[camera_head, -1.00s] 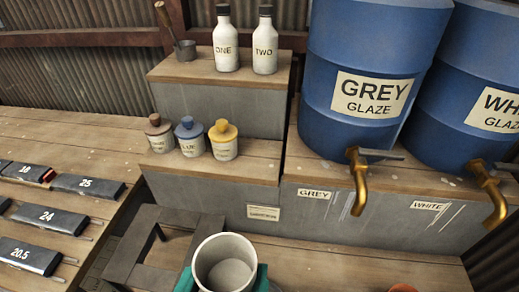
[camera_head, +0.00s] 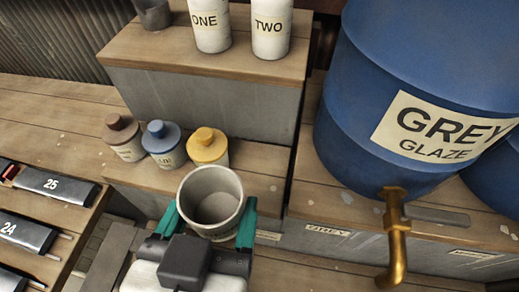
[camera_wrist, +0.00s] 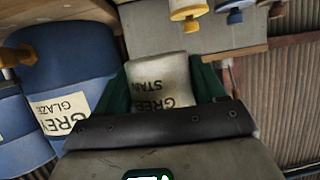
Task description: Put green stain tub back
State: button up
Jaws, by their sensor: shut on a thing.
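The green stain tub (camera_head: 212,203) is an open-topped, pale grey-white tub. My gripper (camera_head: 212,222) is shut on it, with a teal finger on each side, and holds it upright. In the head view it appears in front of the lower wooden step (camera_head: 255,160). In the wrist view the tub (camera_wrist: 160,80) shows a label reading GREEN STAIN, upside down, between the fingers. On the step stand three lidded tubs in a row: brown (camera_head: 124,138), blue (camera_head: 163,144) and yellow (camera_head: 207,147). Free step surface shows to the right of the yellow tub.
A blue GREY GLAZE barrel (camera_head: 400,100) with a brass tap (camera_head: 395,240) stands at right. Numbered dark blocks (camera_head: 50,184) lie at left.

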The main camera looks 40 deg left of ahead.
jog(key=w+d+x, duration=0.1)
jog(key=x, duration=0.8)
send_over(256, 176)
jog(key=s, duration=0.1)
jog(key=f, duration=0.5)
jog(key=shift+d, duration=0.3)
jog(key=shift+w+a+f, duration=0.15)
jog(key=shift+w+f, duration=0.15)
jog(key=shift+f, duration=0.1)
jog(key=shift+w+a+f, duration=0.1)
jog(key=shift+w+f, duration=0.05)
jog(key=shift+f, duration=0.75)
jog(key=shift+w+f, duration=0.1)
jog(key=shift+f, duration=0.8)
jog(key=shift+f, duration=0.15)
jog(key=o, duration=0.7)
jog(key=shift+f, duration=0.1)
jog(key=shift+o, duration=0.8)
